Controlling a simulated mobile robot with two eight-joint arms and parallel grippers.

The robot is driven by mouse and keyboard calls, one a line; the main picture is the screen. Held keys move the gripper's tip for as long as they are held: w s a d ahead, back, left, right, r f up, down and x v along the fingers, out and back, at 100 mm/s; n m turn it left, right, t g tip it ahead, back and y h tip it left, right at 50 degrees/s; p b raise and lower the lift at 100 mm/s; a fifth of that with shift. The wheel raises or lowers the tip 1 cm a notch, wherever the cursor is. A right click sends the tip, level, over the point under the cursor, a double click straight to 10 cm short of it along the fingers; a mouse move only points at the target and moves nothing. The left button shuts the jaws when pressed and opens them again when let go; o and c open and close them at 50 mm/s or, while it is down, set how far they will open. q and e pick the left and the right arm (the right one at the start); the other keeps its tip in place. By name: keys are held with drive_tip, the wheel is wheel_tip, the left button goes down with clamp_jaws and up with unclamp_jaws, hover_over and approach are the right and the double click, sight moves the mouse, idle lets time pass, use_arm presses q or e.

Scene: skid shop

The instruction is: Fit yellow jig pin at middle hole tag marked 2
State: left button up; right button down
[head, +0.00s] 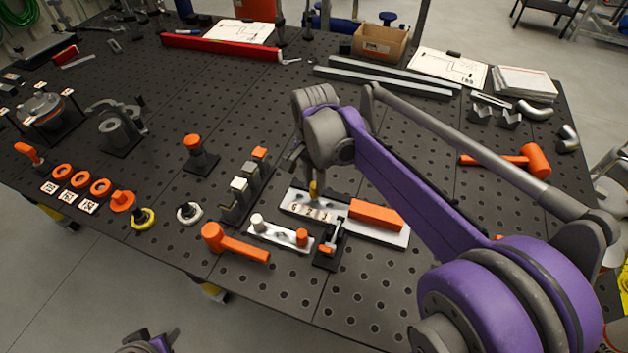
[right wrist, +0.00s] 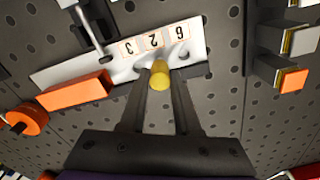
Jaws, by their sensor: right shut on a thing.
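The yellow jig pin (head: 313,188) is held in my right gripper (head: 315,178), above the far side of a pale metal jig plate (head: 372,231). The plate has a row of tags reading 6, 2 and 3, with the 2 tag (head: 311,213) in the middle. In the right wrist view the fingers are closed on the yellow pin (right wrist: 160,75), which overlaps the plate edge near the upside-down 2 tag (right wrist: 153,41). The pin's lower end and the middle hole are hidden. My left gripper (head: 152,342) is partly visible at the bottom edge, far from the plate.
An orange block (head: 376,215) lies on the plate, with an orange-handled clamp (head: 328,246) at its near edge. A smaller pale plate (head: 281,236) and an orange hammer (head: 234,243) lie nearby. A stepped stand (head: 238,200) is left. Open perforated tabletop lies behind.

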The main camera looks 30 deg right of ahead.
use_arm(q)
drive_tip(key=shift+s+f+b, duration=0.2)
drive_tip(key=shift+f+b, duration=0.35)
drive_tip(key=shift+f, duration=0.25)
use_arm(e)
drive_tip(key=shift+f, duration=1.1)
drive_tip(key=shift+c, duration=1.5)
unclamp_jaws()
use_arm(q)
drive_tip(key=shift+r, duration=0.1)
use_arm(e)
drive_tip(key=shift+r, duration=0.15)
drive_tip(key=shift+r+p, duration=1.6)
drive_tip(key=shift+r, duration=1.15)
drive_tip(key=shift+r+p, duration=0.35)
drive_tip(key=shift+r, duration=0.4)
use_arm(q)
drive_tip(key=r, duration=0.1)
drive_tip(key=w+r, duration=0.1)
drive_tip(key=r, duration=0.1)
drive_tip(key=w+r, duration=0.1)
drive_tip(key=r, duration=0.1)
drive_tip(key=shift+r, duration=0.1)
use_arm(e)
drive_tip(key=shift+a, duration=0.1)
use_arm(q)
drive_tip(key=shift+s, duration=0.15)
use_arm(e)
drive_tip(key=shift+s+f, duration=0.1)
drive_tip(key=shift+f, duration=0.05)
